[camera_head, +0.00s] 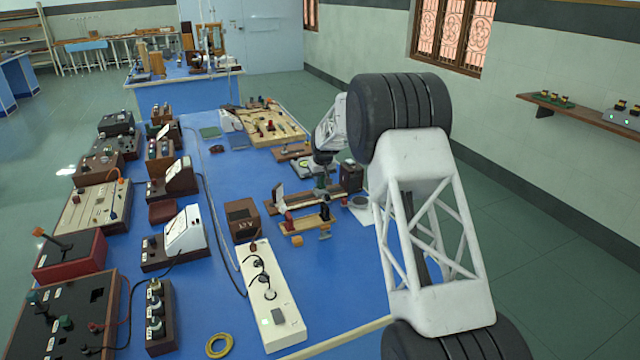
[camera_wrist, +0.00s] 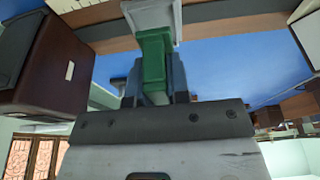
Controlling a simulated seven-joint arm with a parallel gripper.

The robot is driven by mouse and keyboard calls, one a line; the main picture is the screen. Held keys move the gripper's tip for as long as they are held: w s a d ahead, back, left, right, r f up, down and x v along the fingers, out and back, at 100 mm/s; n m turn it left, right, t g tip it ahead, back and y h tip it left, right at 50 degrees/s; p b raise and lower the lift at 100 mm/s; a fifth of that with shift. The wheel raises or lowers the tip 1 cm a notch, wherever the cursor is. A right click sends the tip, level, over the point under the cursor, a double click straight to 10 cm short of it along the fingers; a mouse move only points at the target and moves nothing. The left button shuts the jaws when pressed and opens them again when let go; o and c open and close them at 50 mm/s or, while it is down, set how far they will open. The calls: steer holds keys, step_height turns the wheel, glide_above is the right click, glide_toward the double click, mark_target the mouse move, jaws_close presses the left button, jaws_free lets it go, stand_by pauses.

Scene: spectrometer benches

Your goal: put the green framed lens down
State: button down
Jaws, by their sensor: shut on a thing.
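My gripper (camera_wrist: 155,85) is shut on the green framed lens (camera_wrist: 153,62), whose green part sits between the two fingers in the wrist view. A pale, squarish part (camera_wrist: 150,14) shows just beyond the green part. In the head view my gripper (camera_head: 322,176) is over the wooden optical bench (camera_head: 335,191), right of the middle of the blue table. The lens is small and mostly hidden by my gripper there. I cannot tell whether it touches the bench.
A dark box (camera_head: 351,175) stands close right of my gripper. A white upright plate (camera_head: 279,195) and a second wooden piece with a red part (camera_head: 289,221) are to the left and front. A brown box (camera_head: 242,220) stands farther left. Blue tabletop (camera_head: 345,265) is clear in front.

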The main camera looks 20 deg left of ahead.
steer(key=shift+f, duration=1.05)
steer(key=shift+f, duration=0.1)
steer(key=c, duration=1.1)
jaws_free()
steer(key=v, duration=1.2)
